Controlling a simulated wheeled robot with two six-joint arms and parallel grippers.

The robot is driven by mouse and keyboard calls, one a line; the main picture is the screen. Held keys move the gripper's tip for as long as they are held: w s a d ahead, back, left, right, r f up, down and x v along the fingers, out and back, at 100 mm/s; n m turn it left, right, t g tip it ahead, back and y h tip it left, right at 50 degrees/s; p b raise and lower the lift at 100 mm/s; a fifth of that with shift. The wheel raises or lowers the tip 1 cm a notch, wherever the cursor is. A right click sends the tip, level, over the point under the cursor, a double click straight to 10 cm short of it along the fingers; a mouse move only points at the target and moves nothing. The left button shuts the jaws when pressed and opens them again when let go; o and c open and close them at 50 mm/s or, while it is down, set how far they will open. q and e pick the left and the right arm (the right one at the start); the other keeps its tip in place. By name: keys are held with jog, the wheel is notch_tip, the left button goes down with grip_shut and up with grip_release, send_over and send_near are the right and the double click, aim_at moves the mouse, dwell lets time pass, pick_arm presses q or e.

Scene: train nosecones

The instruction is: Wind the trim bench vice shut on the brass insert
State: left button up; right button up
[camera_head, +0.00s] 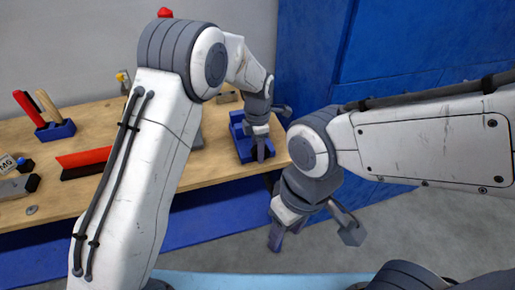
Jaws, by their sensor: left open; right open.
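The blue bench vice (241,143) stands near the right end of the wooden bench, partly covered by my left gripper. My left gripper (271,133) is open, with one finger pointing down in front of the vice and the other out to the right. I cannot tell whether it touches the vice. I cannot make out the brass insert or the vice's handle; the gripper may hide them. My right gripper (313,236) is open and empty, lower in the view, out in front of the bench's right end over the grey floor.
The wooden bench (215,172) carries a blue holder (57,131) with red and tan handles, a red and black tool (84,160), and small blocks at far left. A blue wall panel (400,50) rises behind my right arm. The floor (400,225) is clear.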

pick_arm(q)
grip_shut()
jog(key=shift+d+r+y+p, duration=0.2)
jog(key=shift+y+p, duration=0.4)
jog(key=shift+p, duration=0.25)
jog(key=shift+w+d+g+y+p, duration=0.1)
jog(key=shift+g+y+p, duration=0.3)
jog(key=shift+y+p, duration=0.1)
jog(key=shift+w+d+f+g+y, duration=0.15)
jog(key=shift+g+y, duration=0.15)
jog(key=shift+y, duration=0.8)
jog(key=shift+d+g+y+b, duration=0.15)
jog(key=shift+g+y+b, duration=0.2)
jog(key=shift+y, duration=0.65)
